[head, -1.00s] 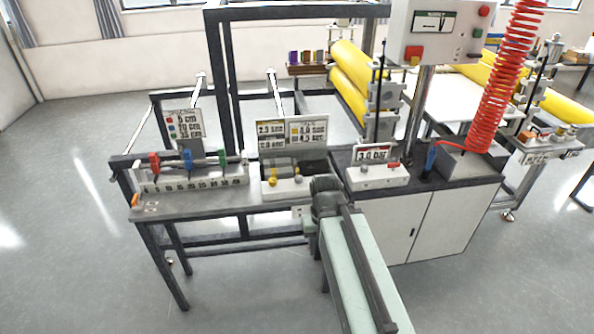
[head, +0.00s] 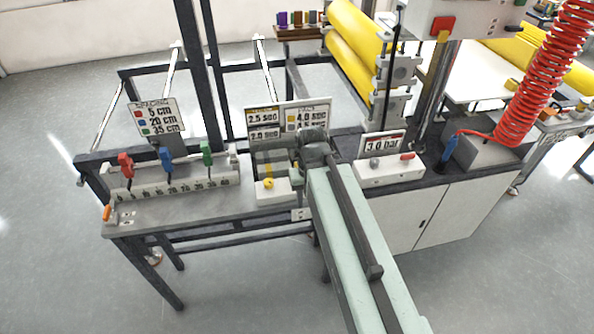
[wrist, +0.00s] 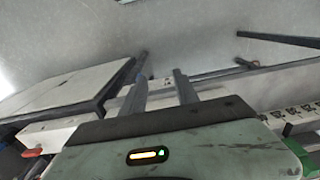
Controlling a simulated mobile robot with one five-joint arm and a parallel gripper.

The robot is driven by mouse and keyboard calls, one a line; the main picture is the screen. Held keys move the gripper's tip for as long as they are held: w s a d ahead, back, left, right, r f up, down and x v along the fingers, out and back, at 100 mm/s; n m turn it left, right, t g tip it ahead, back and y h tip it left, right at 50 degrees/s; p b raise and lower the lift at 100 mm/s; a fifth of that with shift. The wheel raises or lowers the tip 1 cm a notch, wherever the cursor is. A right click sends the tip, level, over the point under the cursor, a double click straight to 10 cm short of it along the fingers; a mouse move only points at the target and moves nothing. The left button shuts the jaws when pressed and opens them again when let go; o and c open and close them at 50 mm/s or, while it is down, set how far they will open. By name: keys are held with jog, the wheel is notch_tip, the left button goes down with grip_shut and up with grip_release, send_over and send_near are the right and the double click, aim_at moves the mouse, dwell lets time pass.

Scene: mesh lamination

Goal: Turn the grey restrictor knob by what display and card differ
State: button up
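The white restrictor box (head: 275,194) stands on the bench with a yellow knob (head: 268,183) on its left. The grey knob beside it is hidden behind my arm in the head view, and I cannot make it out in the wrist view. Behind the box, the display (head: 263,118) appears to read 2.5 sec above 2.0 sec. The card (head: 308,117) on its right reads 4.0 sec by a yellow mark; its lower line, perhaps 4.5 sec, is partly covered. My gripper (wrist: 160,80) is at the box's right side, its two fingers apart; no object shows clearly between them.
To the left stands a numbered scale (head: 180,187) with red, blue and green clamps and a card in cm. To the right is a white box (head: 390,174) with a grey knob, a red part and a 3.0 bar display. Yellow rollers (head: 353,55) stand behind.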

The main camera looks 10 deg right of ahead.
jog(key=o, duration=0.4)
jog(key=shift+w, duration=0.35)
jog(key=shift+c, duration=0.2)
jog(key=w+r+n+p, duration=0.1)
jog(key=w+n, duration=0.2)
jog(key=w, duration=0.1)
jog(key=w+r+n+p, duration=0.1)
jog(key=w+n, duration=0.2)
jog(key=w, duration=0.2)
jog(key=w+r+n+p, duration=0.1)
jog(key=w+n, duration=0.2)
jog(key=w, duration=0.2)
jog(key=shift+w+d+r, duration=0.1)
jog(key=shift+w, duration=0.1)
jog(key=shift+w+n, duration=0.15)
jog(key=shift+n, duration=0.15)
jog(key=shift+f, duration=0.3)
notch_tip(320, 180, down, 8)
jog(key=b, duration=0.8)
jog(key=shift+r, duration=0.3)
grip_shut()
